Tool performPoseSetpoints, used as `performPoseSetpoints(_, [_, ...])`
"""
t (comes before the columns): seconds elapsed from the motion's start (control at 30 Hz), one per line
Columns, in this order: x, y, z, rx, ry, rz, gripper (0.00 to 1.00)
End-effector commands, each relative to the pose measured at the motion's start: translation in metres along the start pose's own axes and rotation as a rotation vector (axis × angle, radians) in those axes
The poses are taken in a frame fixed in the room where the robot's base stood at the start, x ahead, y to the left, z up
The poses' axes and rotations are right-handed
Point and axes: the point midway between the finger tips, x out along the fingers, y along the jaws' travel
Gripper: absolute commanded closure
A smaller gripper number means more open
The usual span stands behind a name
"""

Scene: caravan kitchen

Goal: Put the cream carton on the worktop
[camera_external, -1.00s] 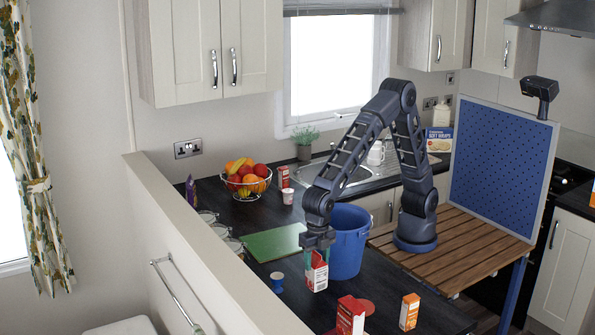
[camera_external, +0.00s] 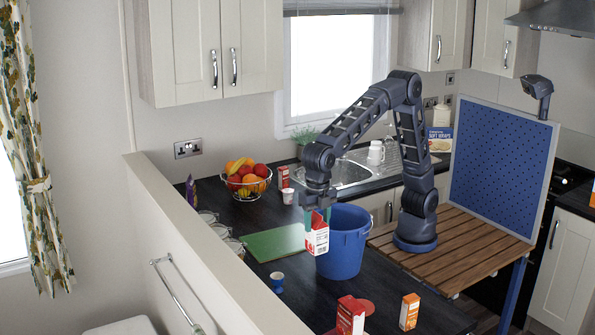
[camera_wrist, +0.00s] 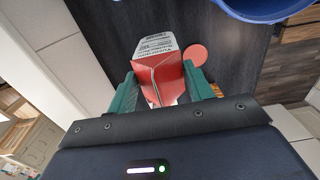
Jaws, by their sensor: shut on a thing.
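My gripper (camera_external: 317,212) is shut on a red and white carton (camera_external: 318,238) and holds it in the air, left of the blue bucket's rim. The carton also shows between the green fingers in the wrist view (camera_wrist: 160,72); its print is too small to read. I cannot tell by label whether it is the cream carton. Another red and white carton (camera_external: 350,316) and an orange and white carton (camera_external: 409,312) stand on the dark worktop (camera_external: 375,288). A small red carton (camera_external: 283,177) stands at the back by the fruit bowl.
The blue bucket (camera_external: 343,257) stands close to the carton's right. A green board (camera_external: 275,243), a blue cup (camera_external: 277,282) and a red disc (camera_external: 364,307) lie around. The fruit bowl (camera_external: 247,186) is at the back. Bare worktop shows between the cup and the front cartons.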

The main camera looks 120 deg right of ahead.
Motion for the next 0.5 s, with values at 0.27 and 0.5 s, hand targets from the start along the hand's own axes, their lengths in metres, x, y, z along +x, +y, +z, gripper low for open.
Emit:
performPoseSetpoints(0.27, [0.004, 0.020, 0.074, 0.144, 0.002, -0.002, 0.97])
performPoseSetpoints(0.5, [0.009, 0.033, 0.178, 0.344, 0.005, -0.005, 0.97])
